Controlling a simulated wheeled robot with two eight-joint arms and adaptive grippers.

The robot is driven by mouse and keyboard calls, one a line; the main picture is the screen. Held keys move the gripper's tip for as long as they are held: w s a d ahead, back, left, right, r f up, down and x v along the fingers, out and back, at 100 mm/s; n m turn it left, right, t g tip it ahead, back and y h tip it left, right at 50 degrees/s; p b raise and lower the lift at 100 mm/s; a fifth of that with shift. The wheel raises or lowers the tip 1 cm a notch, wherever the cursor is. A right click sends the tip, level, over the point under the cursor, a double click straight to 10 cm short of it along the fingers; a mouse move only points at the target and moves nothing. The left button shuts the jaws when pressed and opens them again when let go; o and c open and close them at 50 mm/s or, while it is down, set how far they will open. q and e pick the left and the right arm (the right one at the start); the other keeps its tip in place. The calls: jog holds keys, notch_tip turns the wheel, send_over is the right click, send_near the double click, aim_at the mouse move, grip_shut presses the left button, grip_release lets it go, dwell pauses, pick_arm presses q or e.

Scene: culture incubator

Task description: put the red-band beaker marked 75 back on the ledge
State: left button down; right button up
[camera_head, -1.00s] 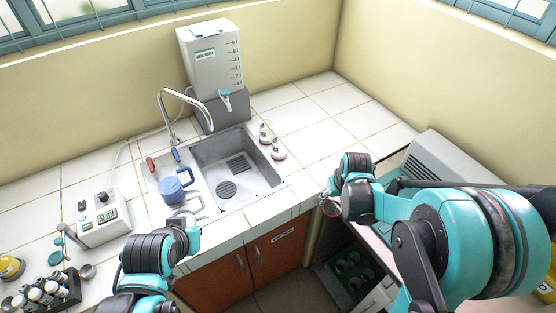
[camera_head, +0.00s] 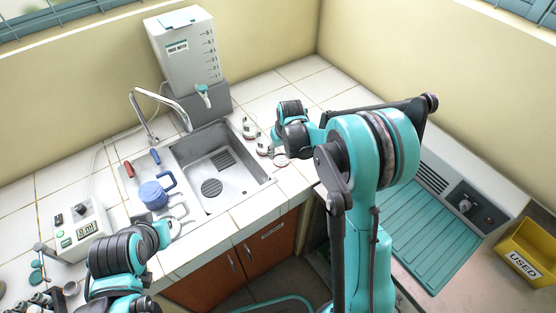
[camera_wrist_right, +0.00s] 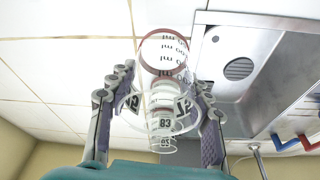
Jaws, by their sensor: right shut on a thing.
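My right gripper (camera_wrist_right: 158,115) is shut on a clear beaker with a red band (camera_wrist_right: 163,50). Its number shows only in part at the sides, so I cannot read it fully. In the head view the held beaker (camera_head: 280,160) is at the white tiled ledge right of the sink (camera_head: 297,182), below my right gripper (camera_head: 276,144). I cannot tell whether it touches the tiles. My left gripper (camera_head: 177,221) looks open and empty by the counter's front edge.
The sink (camera_head: 222,175) lies left of the beakers, with a blue jug (camera_head: 153,195) at its left. A water tank (camera_head: 183,55) stands behind. The tiles behind and right of the beakers are clear. A yellow USED bin (camera_head: 527,255) is at far right.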

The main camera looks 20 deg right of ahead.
aim_at(278, 158)
jog(key=shift+w+a+f, duration=0.3)
jog(key=shift+a+f, duration=0.05)
jog(key=shift+f+b, duration=0.6)
jog(key=shift+f, duration=1.3)
jog(key=shift+f, duration=0.2)
jog(key=o, duration=1.5)
jog(key=shift+r, duration=0.1)
